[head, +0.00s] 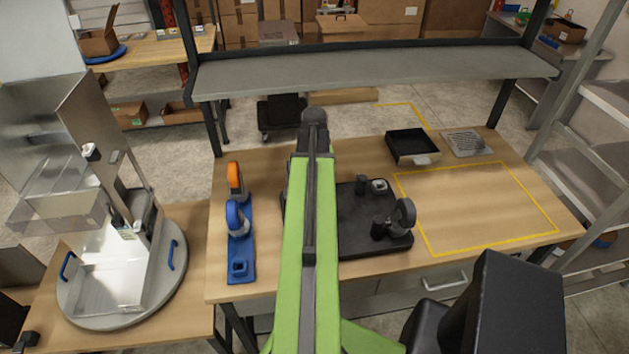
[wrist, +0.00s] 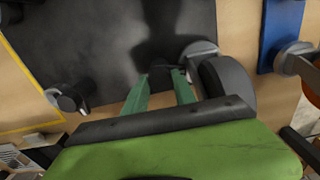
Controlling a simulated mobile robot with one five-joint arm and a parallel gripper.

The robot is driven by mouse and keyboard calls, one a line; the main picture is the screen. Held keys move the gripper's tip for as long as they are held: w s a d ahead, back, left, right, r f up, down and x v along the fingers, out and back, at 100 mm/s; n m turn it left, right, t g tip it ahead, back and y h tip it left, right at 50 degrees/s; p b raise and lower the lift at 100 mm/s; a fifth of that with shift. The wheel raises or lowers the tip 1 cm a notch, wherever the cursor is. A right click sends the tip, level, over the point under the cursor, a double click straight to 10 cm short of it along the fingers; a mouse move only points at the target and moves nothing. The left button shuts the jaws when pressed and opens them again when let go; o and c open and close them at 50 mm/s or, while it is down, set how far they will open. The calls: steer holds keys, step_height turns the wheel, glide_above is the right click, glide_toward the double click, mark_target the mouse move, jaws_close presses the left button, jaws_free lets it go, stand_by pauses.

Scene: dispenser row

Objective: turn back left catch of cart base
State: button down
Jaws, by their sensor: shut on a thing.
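The cart base (head: 350,240) is a black plate lying on the workbench, its left part hidden by my green arm in the head view. In the wrist view its dark plate (wrist: 85,45) fills the upper left. A caster wheel (wrist: 225,78) with a grey round mount stands at its edge there. My gripper (wrist: 162,76) has its two green fingers beside this wheel. They are shut on a small dark piece at their tips, which looks like the catch (wrist: 160,67), mostly hidden. The gripper cannot be made out in the head view.
Another caster (head: 404,212) stands at the base's right side. A blue holder (head: 241,255) with an orange and a blue wheel lies to the left. A black bin (head: 411,146) and a grey grate (head: 466,143) sit at the back right. The yellow-outlined area (head: 480,205) is clear.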

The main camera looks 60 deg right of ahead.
steer(key=shift+n, duration=0.3)
steer(key=c, duration=1)
jaws_free()
